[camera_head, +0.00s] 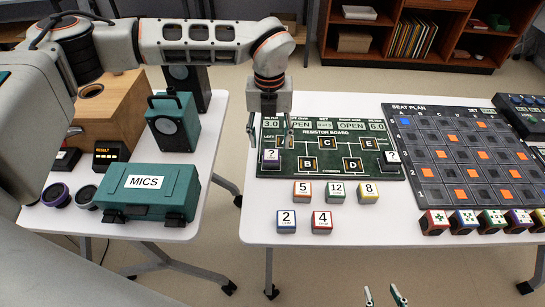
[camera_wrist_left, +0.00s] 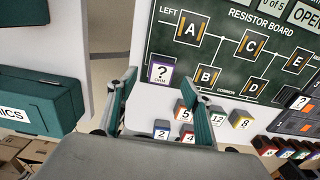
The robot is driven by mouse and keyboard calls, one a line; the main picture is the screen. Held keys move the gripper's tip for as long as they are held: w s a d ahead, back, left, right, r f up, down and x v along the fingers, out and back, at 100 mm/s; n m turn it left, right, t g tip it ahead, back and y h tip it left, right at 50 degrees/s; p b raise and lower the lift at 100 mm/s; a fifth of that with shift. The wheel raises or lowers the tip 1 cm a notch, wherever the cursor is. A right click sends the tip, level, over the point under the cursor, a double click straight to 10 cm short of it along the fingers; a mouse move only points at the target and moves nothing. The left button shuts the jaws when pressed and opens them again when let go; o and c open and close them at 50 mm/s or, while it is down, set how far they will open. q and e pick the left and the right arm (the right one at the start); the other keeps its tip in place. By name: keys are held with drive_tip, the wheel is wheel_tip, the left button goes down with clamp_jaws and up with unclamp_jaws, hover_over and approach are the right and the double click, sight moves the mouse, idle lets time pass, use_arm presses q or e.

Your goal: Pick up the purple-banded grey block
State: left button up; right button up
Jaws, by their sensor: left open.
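The purple-banded block (camera_head: 271,160), with a white "?" face, sits at the left edge of the green resistor board (camera_head: 330,187). In the left wrist view this block (camera_wrist_left: 160,73) appears between the fingertips, beyond them. Its grey parts are hard to make out. My left gripper (camera_head: 269,128) is open and empty, above the board's left part near the block. It also shows in the left wrist view (camera_wrist_left: 162,80), fingers spread. My right gripper (camera_head: 384,294) shows only its fingertips at the bottom edge; they are apart with nothing between them.
Several numbered blocks (camera_head: 302,191) stand in front of the board. Another "?" block (camera_head: 392,160) is at its right edge. A seat plan board (camera_head: 430,197) lies to the right. The MICS case (camera_head: 149,197) is on the left table, across a gap.

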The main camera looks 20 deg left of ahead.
sight(271, 154)
use_arm(q)
drive_tip(key=f, duration=0.6)
drive_tip(key=shift+s+d+f+b, duration=0.2)
drive_tip(key=shift+s+d+b, duration=0.05)
drive_tip(key=shift+b, duration=0.1)
drive_tip(key=c, duration=1.2)
